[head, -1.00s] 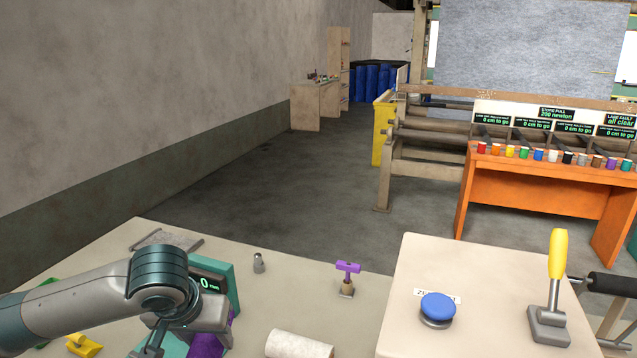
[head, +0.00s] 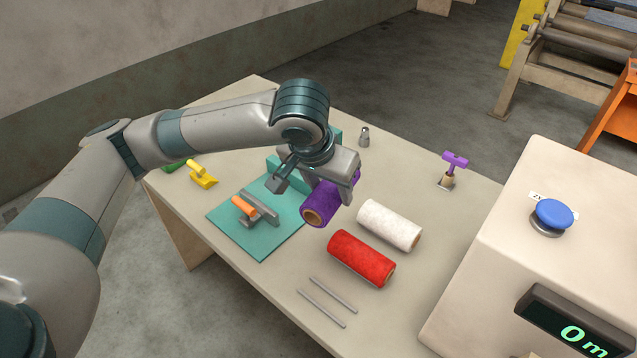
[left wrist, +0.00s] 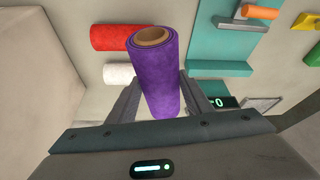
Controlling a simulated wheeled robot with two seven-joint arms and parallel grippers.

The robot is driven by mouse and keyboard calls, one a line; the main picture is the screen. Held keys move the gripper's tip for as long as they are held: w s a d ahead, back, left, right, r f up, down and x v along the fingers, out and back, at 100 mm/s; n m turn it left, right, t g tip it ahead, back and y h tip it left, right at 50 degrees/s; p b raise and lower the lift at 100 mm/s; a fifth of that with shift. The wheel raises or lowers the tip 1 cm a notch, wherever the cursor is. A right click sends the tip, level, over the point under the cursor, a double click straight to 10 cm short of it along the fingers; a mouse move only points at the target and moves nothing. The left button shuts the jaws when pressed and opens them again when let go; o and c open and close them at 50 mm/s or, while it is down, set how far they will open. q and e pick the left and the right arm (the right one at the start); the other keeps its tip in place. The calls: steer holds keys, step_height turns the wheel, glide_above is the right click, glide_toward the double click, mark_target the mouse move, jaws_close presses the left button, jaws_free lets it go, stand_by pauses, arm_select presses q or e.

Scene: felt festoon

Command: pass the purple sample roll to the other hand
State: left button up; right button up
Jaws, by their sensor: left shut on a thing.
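The purple sample roll (head: 323,204) is a felt roll around a brown core. My left gripper (head: 338,178) is shut on it, and the roll looks tilted, its near end towards the front. It seems to be held above the table, but the gap is hard to tell. In the left wrist view the purple roll (left wrist: 160,85) stands out between the two fingers (left wrist: 155,97), its open core end facing up in the picture. My right gripper is not in either view.
A red roll (head: 361,258) and a white roll (head: 390,225) lie just right of the purple one. Two thin rods (head: 328,301) lie in front. A teal mat (head: 225,220) with an orange-handled tool is at left. A cream console (head: 500,240) with a blue button (head: 553,214) stands at right.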

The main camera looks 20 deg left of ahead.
arm_select(q)
steer(key=d+r+m+h, duration=0.1)
steer(key=d+r+m, duration=0.1)
steer(key=d, duration=0.4)
steer(key=d+r+m+g+h, duration=0.1)
steer(key=d+r+m, duration=0.2)
steer(key=d, duration=0.4)
steer(key=shift+d+m, duration=0.25)
steer(key=shift+m, duration=0.35)
steer(key=shift+s+r, duration=0.1)
